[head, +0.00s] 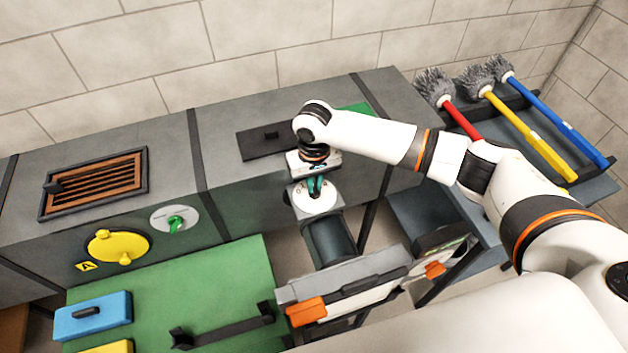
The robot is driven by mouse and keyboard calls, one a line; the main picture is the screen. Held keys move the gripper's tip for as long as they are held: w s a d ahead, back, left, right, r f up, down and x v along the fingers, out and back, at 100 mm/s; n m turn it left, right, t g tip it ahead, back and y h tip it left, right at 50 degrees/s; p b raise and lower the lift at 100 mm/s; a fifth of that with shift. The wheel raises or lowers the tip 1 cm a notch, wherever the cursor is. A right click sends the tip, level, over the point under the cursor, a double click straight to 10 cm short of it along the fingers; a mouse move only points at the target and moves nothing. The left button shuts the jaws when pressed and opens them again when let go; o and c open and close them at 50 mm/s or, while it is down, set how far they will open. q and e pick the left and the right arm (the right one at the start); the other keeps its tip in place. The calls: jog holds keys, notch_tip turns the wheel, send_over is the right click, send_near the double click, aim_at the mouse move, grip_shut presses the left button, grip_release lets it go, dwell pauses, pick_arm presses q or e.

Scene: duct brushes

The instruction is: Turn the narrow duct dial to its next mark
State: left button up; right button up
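A round white dial (313,202) with a green knob is on the front of the grey duct, above a dark round pipe. My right gripper (315,186) points down at this dial, with its fingertips at the green knob. The fingers and wrist cover much of the knob, so I cannot tell whether they grip it, and the dial's marks are too small to read. A second white dial (167,217) with a green knob (177,224) is farther left on the duct front, clear of my arm. My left gripper is not in view.
A yellow round cover (119,246) and a brown vent grille (97,184) are at the left. A green board (225,275) carries a blue block (92,316) and a black handle (222,328). Red, yellow and blue-handled brushes (532,137) lie at the right, behind my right arm.

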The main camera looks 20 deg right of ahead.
jog(key=shift+r+p, duration=0.15)
jog(key=shift+p, duration=0.2)
grip_shut()
jog(key=n+p, duration=0.3)
jog(key=shift+a+r, duration=0.1)
jog(key=shift+r, duration=0.05)
jog(key=shift+f+n+p, duration=0.2)
jog(key=shift+n+p, duration=0.25)
jog(key=shift+n, duration=0.75)
jog(key=o, duration=0.7)
grip_release()
jog(key=shift+c, duration=0.2)
notch_tip(320, 180, up, 12)
jog(key=b, duration=0.3)
jog(key=shift+f, duration=0.15)
